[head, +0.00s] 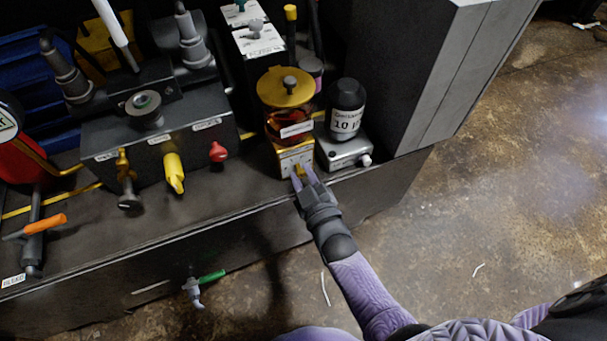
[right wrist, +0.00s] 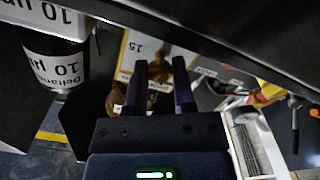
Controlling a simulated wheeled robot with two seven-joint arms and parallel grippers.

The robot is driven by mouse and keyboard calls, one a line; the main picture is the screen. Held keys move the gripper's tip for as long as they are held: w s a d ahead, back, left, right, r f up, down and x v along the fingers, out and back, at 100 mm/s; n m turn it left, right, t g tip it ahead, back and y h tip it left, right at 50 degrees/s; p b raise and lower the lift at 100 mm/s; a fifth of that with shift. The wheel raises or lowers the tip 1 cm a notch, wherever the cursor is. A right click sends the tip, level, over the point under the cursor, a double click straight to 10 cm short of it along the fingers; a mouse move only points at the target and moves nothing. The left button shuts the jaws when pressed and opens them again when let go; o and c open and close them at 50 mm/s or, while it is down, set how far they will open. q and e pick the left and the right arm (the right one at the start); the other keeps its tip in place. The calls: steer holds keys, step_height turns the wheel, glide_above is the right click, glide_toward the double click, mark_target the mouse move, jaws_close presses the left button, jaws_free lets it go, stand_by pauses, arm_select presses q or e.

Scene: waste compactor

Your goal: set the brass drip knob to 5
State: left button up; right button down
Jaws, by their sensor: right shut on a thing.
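The brass drip knob (head: 299,171) is on the front of a small yellow-and-white block under a brass-lidded jar of amber liquid (head: 288,112). My right gripper (head: 303,178) reaches up from below and is shut on the knob, which its fingers partly hide. In the right wrist view the two dark fingers (right wrist: 161,88) stand either side of the brass knob (right wrist: 160,73), in front of a pale dial plate (right wrist: 136,52). A "15" reads on the plate; the other marks and the knob's setting are too small or hidden to tell. My left gripper is not in view.
A black bottle marked "10" (head: 346,108) stands on a grey base just right of the jar. A dark block with yellow (head: 173,173) and red (head: 218,152) knobs is to the left. A tall grey cabinet (head: 440,80) stands right. The floor in front is mostly clear.

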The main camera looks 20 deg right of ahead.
stand_by(0.4)
steer(key=shift+c, duration=2.3)
jaws_free()
steer(key=s+p, duration=0.3)
steer(key=s, duration=0.7)
steer(key=shift+d+p, duration=0.2)
steer(key=shift+p, duration=0.1)
